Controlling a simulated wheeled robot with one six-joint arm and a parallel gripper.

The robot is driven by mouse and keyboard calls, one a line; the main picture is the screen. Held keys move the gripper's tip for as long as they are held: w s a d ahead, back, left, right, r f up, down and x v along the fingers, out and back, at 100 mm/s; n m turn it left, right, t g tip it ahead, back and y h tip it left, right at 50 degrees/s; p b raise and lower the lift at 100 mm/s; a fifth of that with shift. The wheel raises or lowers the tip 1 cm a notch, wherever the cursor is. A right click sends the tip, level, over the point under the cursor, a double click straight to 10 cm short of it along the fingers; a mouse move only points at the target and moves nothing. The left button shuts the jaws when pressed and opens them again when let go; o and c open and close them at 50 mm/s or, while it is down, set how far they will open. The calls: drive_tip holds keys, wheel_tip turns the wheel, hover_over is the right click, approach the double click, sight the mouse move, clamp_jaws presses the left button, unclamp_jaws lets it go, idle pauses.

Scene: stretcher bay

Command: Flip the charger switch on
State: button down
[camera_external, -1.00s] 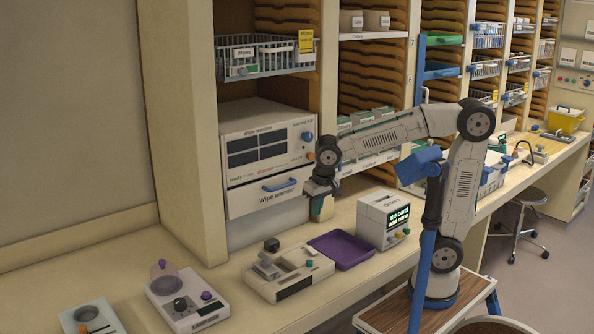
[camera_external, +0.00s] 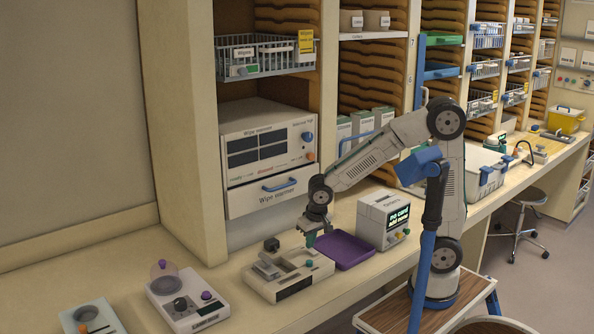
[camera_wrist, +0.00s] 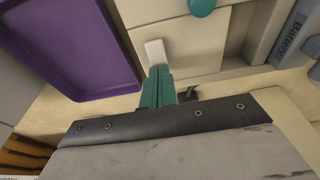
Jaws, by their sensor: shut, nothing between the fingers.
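The pale charger unit (camera_external: 279,290) sits on the counter, with a teal knob (camera_external: 309,264) at its right front. In the wrist view the knob (camera_wrist: 201,7) is at the top edge. A small white tab (camera_wrist: 155,51), which looks like the switch lever, stands on the unit's pale top (camera_wrist: 195,45). My gripper (camera_external: 311,243) points down over the unit's right back part. In the wrist view its teal fingers (camera_wrist: 158,78) are shut and empty, with their tips right by the white tab. I cannot tell whether they touch it.
A purple tray (camera_external: 345,250) lies right of the unit. A white box with a green display (camera_external: 384,220) stands beyond it. A grey part labelled Battery (camera_wrist: 293,32) is at the wrist view's right. Another device with knobs (camera_external: 187,299) stands at the left.

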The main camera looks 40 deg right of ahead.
sight(316, 253)
drive_tip(key=shift+w+d+f+g, duration=0.1)
drive_tip(key=shift+w+f+g, duration=0.2)
drive_tip(key=shift+g, duration=0.2)
drive_tip(key=shift+s, duration=0.15)
drive_tip(key=shift+s+f, duration=0.1)
drive_tip(key=shift+s, duration=0.8)
wheel_tip(316, 253, up, 14)
drive_tip(key=s, duration=0.1)
drive_tip(key=shift+s+r, duration=0.2)
